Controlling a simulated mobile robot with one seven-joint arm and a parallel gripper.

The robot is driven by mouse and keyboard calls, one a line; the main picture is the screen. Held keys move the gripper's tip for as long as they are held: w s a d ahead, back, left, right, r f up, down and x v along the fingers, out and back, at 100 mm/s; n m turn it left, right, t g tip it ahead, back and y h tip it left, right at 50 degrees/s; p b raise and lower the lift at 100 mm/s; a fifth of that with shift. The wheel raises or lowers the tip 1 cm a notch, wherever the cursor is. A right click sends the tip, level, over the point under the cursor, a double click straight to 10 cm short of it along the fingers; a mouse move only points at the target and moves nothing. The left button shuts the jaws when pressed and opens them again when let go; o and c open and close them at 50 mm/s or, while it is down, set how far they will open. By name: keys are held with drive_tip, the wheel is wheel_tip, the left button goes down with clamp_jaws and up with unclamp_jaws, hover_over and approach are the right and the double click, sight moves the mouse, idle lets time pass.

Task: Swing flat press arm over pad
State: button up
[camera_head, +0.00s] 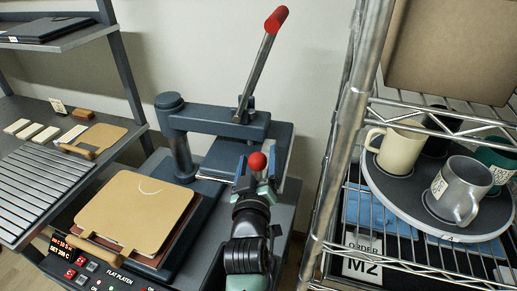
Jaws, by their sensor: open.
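The flat press has a dark blue-grey swing arm (215,124) on a round post. The arm reaches right, with its heated plate (282,143) out to the right, clear of the pad. A long lever (257,65) with a red grip rises from the arm's end. The pad (163,258) lies front left, mostly covered by a tan board (135,213) with a pale curved mark. My gripper (257,171) is open, with its fingers either side of a red ball knob (257,161) in this view. I cannot tell whether they touch it.
A wire rack (340,130) stands close on the right, with several mugs on a round grey tray (382,186). A slatted table (40,185) with small boards is at left. A control panel (85,272) labelled FLAT PLATEN is in front.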

drive_tip(key=shift+w+d, duration=0.1)
drive_tip(key=shift+w, duration=1.25)
clamp_jaws()
